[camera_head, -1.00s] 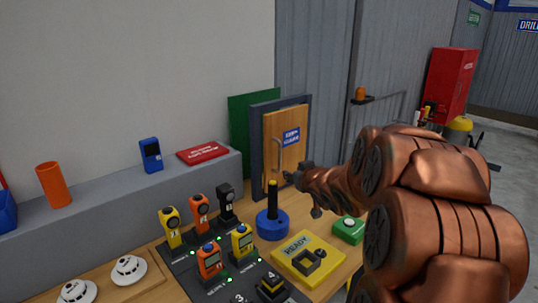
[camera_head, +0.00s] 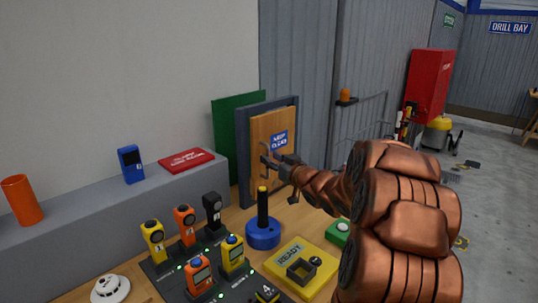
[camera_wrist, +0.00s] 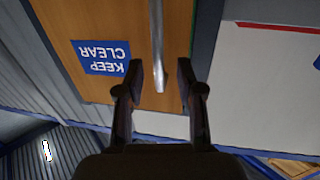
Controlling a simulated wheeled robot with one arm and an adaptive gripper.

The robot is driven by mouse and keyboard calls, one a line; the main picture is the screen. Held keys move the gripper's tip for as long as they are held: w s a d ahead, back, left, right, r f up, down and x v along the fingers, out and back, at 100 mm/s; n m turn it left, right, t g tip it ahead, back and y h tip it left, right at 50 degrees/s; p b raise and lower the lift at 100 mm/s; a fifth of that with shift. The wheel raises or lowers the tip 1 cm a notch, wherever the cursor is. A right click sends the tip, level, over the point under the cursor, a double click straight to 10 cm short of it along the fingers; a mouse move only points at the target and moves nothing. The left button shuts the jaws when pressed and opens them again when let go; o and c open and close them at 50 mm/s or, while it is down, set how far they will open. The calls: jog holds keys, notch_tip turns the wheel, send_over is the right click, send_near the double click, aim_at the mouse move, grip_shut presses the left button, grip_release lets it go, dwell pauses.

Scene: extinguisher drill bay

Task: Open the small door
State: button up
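The small wooden door (camera_head: 268,136) stands in a dark grey frame (camera_head: 242,158) at the back of the table and looks closed. A blue "KEEP CLEAR" sign (camera_head: 279,140) is on it. My gripper (camera_head: 272,162) is in front of the door at its handle. In the wrist view, the metal bar handle (camera_wrist: 157,50) comes down between the two open fingers of my gripper (camera_wrist: 160,75). The fingers have gaps on both sides of the bar. In the head view the gripper partly hides the handle.
A blue base with a black post (camera_head: 263,234) stands in front of the door. A yellow "READY" block (camera_head: 300,270), a green box (camera_head: 339,232) and several handheld detectors (camera_head: 186,225) are nearby on the table. A grey ledge (camera_head: 150,200) runs along the left.

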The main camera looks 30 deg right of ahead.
jog(key=shift+w, duration=1.35)
jog(key=shift+c, duration=0.4)
grip_shut()
